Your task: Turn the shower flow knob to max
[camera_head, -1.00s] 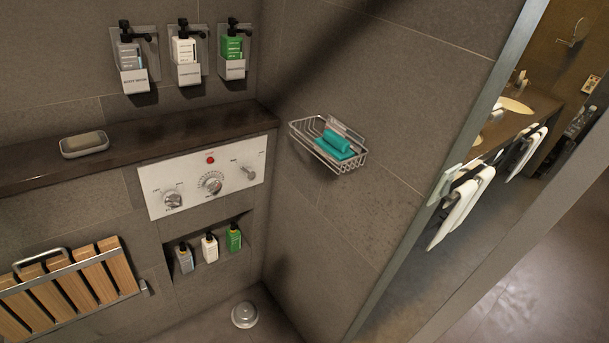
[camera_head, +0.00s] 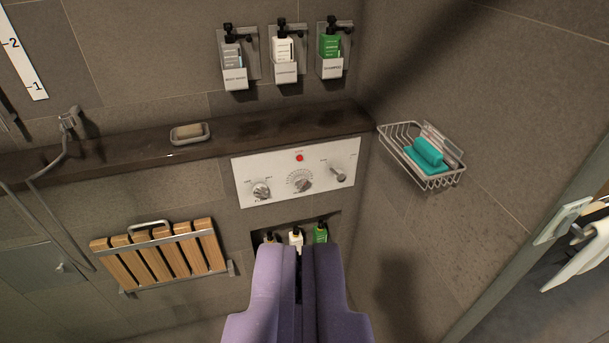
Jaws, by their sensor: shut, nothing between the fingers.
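The white control panel (camera_head: 270,165) is on the wall below the dark ledge. It carries a left knob (camera_head: 261,190) with a short label under it, a middle round dial (camera_head: 302,184) with scale marks, and a right handle-like knob (camera_head: 339,174). The labels are too small to read surely, so I cannot tell for certain which is the flow knob or its setting. My gripper (camera_head: 299,250), with purple fingers, is shut and empty. It points toward the wall, its tips appearing below the panel and apart from it. It covers part of the niche.
A niche below holds several bottles (camera_head: 320,234). The dark ledge (camera_head: 240,128) bears a soap dish (camera_head: 190,134). Dispensers (camera_head: 284,55) hang above. A wire basket (camera_head: 420,155) juts from the right wall. A folded slatted seat (camera_head: 160,252) is at left.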

